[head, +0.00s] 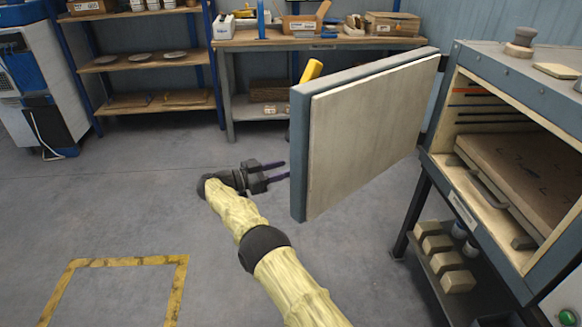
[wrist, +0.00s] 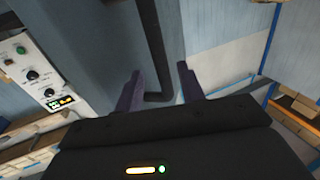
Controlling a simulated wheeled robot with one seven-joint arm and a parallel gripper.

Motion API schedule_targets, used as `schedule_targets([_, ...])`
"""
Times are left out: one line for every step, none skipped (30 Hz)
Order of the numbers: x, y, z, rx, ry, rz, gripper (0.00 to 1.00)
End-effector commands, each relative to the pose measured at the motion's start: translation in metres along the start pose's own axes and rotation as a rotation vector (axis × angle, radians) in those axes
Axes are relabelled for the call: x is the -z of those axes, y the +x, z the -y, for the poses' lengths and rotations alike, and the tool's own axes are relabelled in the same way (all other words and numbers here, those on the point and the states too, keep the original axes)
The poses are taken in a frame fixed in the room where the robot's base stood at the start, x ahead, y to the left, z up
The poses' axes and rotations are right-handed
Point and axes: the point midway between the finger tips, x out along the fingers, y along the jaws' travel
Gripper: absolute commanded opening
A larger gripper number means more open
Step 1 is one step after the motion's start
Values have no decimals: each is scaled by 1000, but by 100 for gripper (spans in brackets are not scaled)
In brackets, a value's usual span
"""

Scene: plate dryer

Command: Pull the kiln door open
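The kiln (head: 500,68) stands at the right in the head view. Its door (head: 372,130) is swung wide out to the left, with the pale inner face showing and the chamber exposed. My gripper (head: 286,171) is just left of the door's free edge, its fingers pointing toward the door. In the wrist view my gripper (wrist: 160,82) has its two purple fingers apart. A dark bar-like handle (wrist: 148,40) on the grey-blue door face lies in line with the gap between them. I cannot tell whether the fingers touch it. The handle is hidden in the head view.
A shelf inside the kiln holds a brown slab (head: 525,170). Bricks (head: 447,263) sit on the rack below. A workbench (head: 300,42) and shelving (head: 150,60) line the back wall. Open grey floor with a yellow marking (head: 130,261) lies to the left.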

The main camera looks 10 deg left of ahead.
Motion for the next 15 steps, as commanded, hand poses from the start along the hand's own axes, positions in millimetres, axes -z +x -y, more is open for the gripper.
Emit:
schedule_targets([-1,-5,0,1,2,0,39])
schedule_targets([0,-7,0,0,2,1,39])
schedule_targets([0,-9,0,0,2,1,39])
schedule_targets([0,-10,0,0,0,1,39])
schedule_targets([0,-10,0,0,0,1,39])
schedule_targets([0,-11,0,0,0,1,39])
schedule_targets([0,-11,0,-1,0,1,39])
schedule_targets([0,-11,0,-1,0,1,39])
schedule_targets([0,-11,0,-1,0,1,39])
schedule_targets([0,-11,0,-1,0,1,39])
schedule_targets([0,-11,0,-1,0,0,39])
schedule_targets([0,-11,0,-1,0,1,39])
schedule_targets([0,-11,0,-1,0,0,35])
schedule_targets([0,-11,0,-1,0,0,29])
schedule_targets([2,-11,0,-1,0,1,21])
